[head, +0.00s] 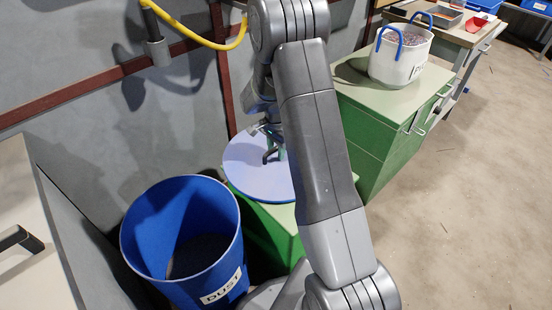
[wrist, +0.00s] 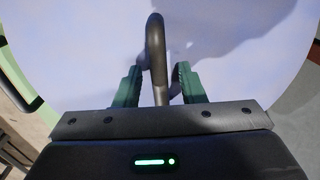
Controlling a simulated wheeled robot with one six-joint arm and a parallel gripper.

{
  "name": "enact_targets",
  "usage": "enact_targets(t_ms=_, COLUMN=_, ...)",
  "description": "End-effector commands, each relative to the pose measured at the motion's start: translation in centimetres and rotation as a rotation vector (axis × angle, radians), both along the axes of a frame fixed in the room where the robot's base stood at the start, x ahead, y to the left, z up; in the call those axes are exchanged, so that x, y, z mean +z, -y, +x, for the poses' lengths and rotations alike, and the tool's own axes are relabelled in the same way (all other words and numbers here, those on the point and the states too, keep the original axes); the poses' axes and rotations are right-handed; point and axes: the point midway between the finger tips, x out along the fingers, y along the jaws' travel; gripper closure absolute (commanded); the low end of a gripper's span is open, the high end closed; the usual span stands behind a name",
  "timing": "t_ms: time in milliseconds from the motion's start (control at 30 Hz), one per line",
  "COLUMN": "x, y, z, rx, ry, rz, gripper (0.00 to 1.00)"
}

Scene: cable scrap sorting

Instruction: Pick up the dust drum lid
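The dust drum lid (head: 247,178) is a round lavender-blue disc lying on a green cabinet, partly hidden by my arm. Its dark bent handle (head: 268,156) stands up from the top. In the wrist view the lid (wrist: 90,45) fills most of the picture, and the handle (wrist: 156,45) runs between the two green fingers. My gripper (wrist: 158,72) is open, one finger on each side of the handle, with a visible gap on both sides. In the head view my gripper (head: 278,146) is low over the lid, partly behind my arm.
An open blue drum labelled DUST (head: 222,250), with dark contents, stands left of the green cabinet (head: 270,222). A white bucket with blue handles (head: 400,62) sits on another green cabinet (head: 372,108). A yellow hose (head: 200,38) hangs by the wall. Floor (head: 470,200) is clear at right.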

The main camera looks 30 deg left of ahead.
Motion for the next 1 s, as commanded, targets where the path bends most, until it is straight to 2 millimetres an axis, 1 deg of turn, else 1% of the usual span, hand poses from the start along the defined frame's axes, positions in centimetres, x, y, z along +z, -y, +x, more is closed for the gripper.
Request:
enact_targets(t_ms=667, x=-0.48, y=-0.01, z=0.0, rx=0.0, ry=0.0, rz=0.0, gripper=0.64)
enact_targets(t_ms=767, x=-0.48, y=-0.01, z=0.0, rx=0.0, ry=0.0, rz=0.0, gripper=0.81)
enact_targets(t_ms=800, x=-0.48, y=-0.01, z=0.0, rx=0.0, ry=0.0, rz=0.0, gripper=0.89)
enact_targets(t_ms=867, x=-0.48, y=-0.01, z=0.0, rx=0.0, ry=0.0, rz=0.0, gripper=1.0)
enact_targets(t_ms=1000, x=-0.41, y=-0.03, z=0.03, rx=0.0, ry=0.001, rz=0.001, gripper=1.0)
